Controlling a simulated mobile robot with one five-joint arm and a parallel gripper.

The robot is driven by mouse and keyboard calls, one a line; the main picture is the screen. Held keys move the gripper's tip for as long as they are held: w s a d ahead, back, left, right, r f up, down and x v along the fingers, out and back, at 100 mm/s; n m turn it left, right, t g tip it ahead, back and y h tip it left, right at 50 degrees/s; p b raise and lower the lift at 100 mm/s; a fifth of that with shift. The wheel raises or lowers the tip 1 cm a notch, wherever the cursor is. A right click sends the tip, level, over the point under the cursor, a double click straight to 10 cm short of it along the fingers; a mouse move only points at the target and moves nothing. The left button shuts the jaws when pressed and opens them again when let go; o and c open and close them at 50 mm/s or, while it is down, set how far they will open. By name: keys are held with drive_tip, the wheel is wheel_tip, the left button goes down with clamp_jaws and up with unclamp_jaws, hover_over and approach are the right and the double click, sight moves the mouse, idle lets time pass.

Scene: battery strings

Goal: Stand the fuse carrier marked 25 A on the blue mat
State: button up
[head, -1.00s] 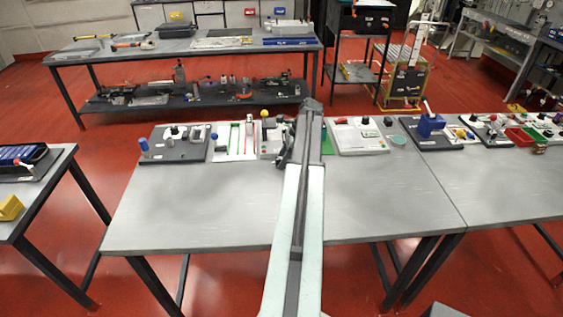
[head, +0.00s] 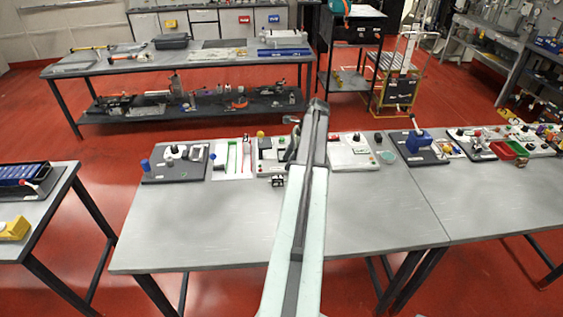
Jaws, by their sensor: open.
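My arm reaches up the middle of the head view, over the near bench. My gripper (head: 291,148) is a small dark shape at the left of the arm's far end, partly hidden by the arm. It is open, and I see nothing held in it. I cannot make out a fuse carrier marked 25 A; markings are too small to read. I cannot pick out a blue mat either; the arm hides part of the bench. A small dark item (head: 278,181) shows on the bench just in front of the panels, too small to identify.
The bench front is clear. A side table (head: 40,215) stands left.

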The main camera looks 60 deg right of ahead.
drive_tip(key=shift+v, duration=0.8)
